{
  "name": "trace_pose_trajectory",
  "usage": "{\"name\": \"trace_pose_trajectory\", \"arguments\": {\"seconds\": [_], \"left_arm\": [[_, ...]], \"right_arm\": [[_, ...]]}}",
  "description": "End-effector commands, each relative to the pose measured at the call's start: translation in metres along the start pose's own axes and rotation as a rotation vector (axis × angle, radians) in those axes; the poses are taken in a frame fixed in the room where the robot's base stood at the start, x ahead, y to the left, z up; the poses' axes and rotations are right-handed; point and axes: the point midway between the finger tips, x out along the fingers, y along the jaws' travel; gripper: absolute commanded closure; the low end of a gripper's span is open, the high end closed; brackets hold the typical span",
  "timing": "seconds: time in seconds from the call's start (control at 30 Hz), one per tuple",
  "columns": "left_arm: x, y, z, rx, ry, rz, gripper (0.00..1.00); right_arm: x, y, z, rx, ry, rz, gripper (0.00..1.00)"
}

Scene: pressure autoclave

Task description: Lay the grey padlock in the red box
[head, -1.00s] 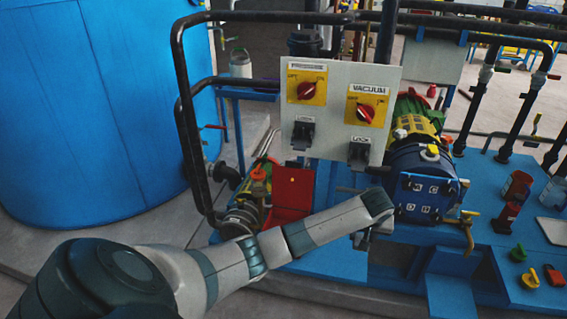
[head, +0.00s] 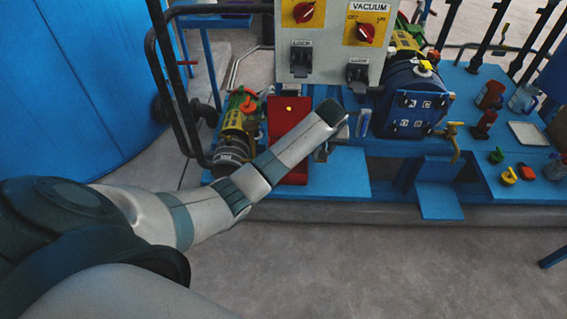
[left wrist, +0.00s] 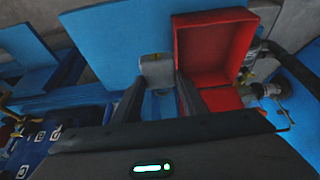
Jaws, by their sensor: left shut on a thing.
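The grey padlock (left wrist: 157,70) sits between the fingertips of my left gripper (left wrist: 160,90), which is shut on it. In the head view my left gripper (head: 323,150) is partly hidden by my forearm, and the padlock cannot be made out. The red box (head: 288,115) stands below the control panel, its lower part behind my arm. In the left wrist view the red box (left wrist: 212,48) is just right of the padlock, with its hollow inside showing. The padlock is apart from the inside of the box, over the blue surface beside it.
A control panel (head: 330,35) with red knobs and dark lock fittings stands above the box. A blue drum-shaped vessel (head: 410,97) is to the right. Black pipe rails (head: 163,75) stand at left. A blue deck (head: 338,175) lies under my gripper. Open floor is in front.

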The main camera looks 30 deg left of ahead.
Motion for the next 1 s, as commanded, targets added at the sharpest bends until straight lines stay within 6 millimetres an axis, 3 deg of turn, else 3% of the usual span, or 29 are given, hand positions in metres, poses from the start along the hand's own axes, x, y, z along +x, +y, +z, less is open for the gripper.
{"name": "trace_pose_trajectory", "arguments": {"seconds": [0.23, 0.37, 0.8, 1.0], "left_arm": [[0.001, -0.003, -0.001, 0.0, 0.0, 0.0, 0.87], [0.008, -0.014, -0.001, -0.001, -0.001, -0.003, 0.87], [0.058, -0.088, -0.004, -0.001, -0.001, -0.004, 0.87], [0.074, -0.109, -0.004, 0.0, 0.0, -0.001, 0.87]], "right_arm": [[0.0, -0.001, -0.004, 0.001, 0.006, -0.001, 0.69], [-0.002, -0.005, -0.002, 0.003, -0.001, -0.004, 0.69], [-0.019, 0.001, 0.058, 0.003, -0.144, 0.002, 0.69], [-0.023, 0.005, 0.075, 0.004, -0.184, 0.007, 0.69]]}}
